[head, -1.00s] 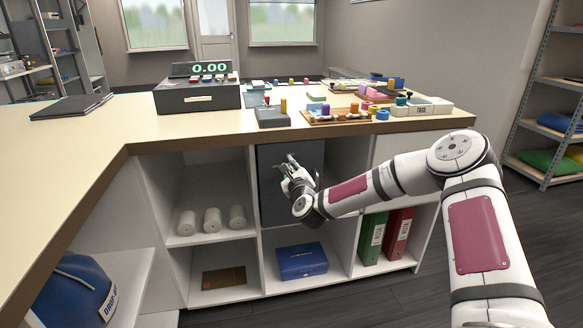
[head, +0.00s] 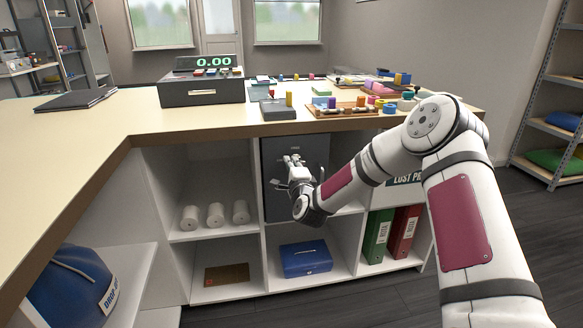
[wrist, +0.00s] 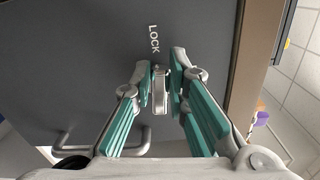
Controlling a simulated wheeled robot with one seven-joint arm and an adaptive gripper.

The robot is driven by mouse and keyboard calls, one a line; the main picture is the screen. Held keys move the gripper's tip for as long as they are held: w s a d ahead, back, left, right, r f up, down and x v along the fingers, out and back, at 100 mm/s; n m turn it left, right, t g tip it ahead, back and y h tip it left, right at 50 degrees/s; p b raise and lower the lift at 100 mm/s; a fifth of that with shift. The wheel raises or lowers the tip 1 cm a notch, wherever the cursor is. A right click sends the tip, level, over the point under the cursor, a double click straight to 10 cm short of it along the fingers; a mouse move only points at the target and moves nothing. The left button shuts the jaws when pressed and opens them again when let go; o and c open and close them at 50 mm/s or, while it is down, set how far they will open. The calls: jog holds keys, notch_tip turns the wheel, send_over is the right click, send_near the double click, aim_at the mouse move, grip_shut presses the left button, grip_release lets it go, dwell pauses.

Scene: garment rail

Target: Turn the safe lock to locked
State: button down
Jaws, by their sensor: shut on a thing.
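The silver lock knob (wrist: 160,92) stands between my gripper's fingertips (wrist: 162,80), just beside the word. My gripper, also in the head view (head: 290,170), has its teal-padded fingers shut on the knob. A bar handle (wrist: 130,140) shows on the door at lower left. The knob's exact angle is hard to tell.
Above the safe, the counter (head: 100,115) holds a cash register (head: 202,85) and trays of small items. White rolls (head: 214,215) stand in the left compartment. A blue box (head: 305,258) and two binders (head: 390,235) sit below. Open floor lies at right.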

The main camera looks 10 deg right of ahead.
jog(key=shift+f+n, duration=0.2)
jog(key=shift+n, duration=0.4)
jog(key=c, duration=1.6)
grip_release()
jog(key=shift+o, duration=0.2)
jog(key=s, duration=1.2)
jog(key=shift+a+n, duration=0.1)
jog(key=shift+n, duration=0.2)
